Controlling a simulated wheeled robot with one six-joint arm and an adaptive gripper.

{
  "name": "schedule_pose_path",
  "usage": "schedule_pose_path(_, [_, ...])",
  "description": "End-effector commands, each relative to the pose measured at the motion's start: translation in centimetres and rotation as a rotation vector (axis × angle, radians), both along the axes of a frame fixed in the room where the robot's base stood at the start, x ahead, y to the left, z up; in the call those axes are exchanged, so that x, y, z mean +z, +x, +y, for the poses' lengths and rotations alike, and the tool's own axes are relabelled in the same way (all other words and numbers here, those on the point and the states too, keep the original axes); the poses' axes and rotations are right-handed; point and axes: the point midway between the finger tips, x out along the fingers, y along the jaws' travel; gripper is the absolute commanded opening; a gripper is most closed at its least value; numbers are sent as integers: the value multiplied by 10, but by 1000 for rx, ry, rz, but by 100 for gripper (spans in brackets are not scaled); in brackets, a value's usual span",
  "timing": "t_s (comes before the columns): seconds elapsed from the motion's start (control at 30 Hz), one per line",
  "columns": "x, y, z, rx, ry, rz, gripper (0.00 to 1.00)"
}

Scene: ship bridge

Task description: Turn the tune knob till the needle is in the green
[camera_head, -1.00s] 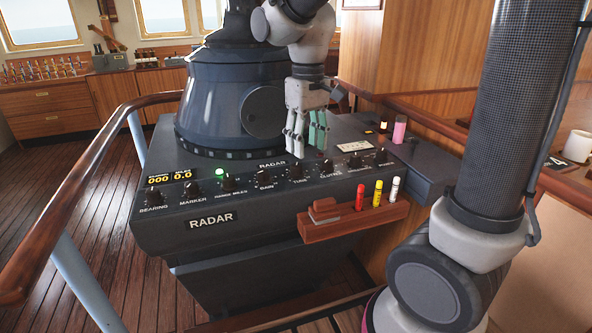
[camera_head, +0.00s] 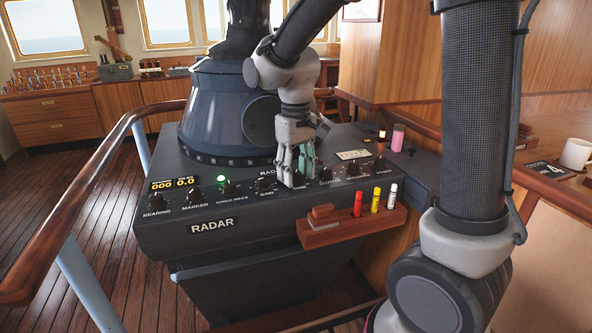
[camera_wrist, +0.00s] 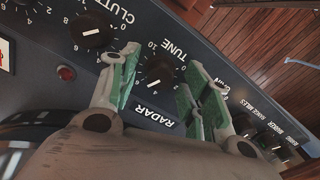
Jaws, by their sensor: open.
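The tune knob (camera_wrist: 158,73) is a black dial with a white pointer line and a numbered scale on the radar panel. In the wrist view it lies between the two green-padded fingers of my gripper (camera_wrist: 160,88), with a gap on each side. In the head view my gripper (camera_head: 297,178) points down at the panel and hides most of the tune knob. The gripper is open and empty. I cannot make out a needle or a green band in either view.
The clutter knob (camera_wrist: 91,32) and the gain knob (camera_head: 265,183) flank the tune knob closely. A wooden rack (camera_head: 350,226) with red, yellow and white markers is fixed to the console front. A pink container (camera_head: 397,138) stands behind right.

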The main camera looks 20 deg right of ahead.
Motion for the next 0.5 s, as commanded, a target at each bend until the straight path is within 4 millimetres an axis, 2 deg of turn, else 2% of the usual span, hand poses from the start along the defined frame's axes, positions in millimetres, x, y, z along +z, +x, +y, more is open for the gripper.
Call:
schedule_pose_path(0.03, [0, 0, 0, 0, 0, 0, 48])
schedule_pose_path(0.3, [0, 0, 0, 0, 0, 0, 0])
schedule_pose_path(0.5, [0, 0, 0, 58, 0, 0, 0])
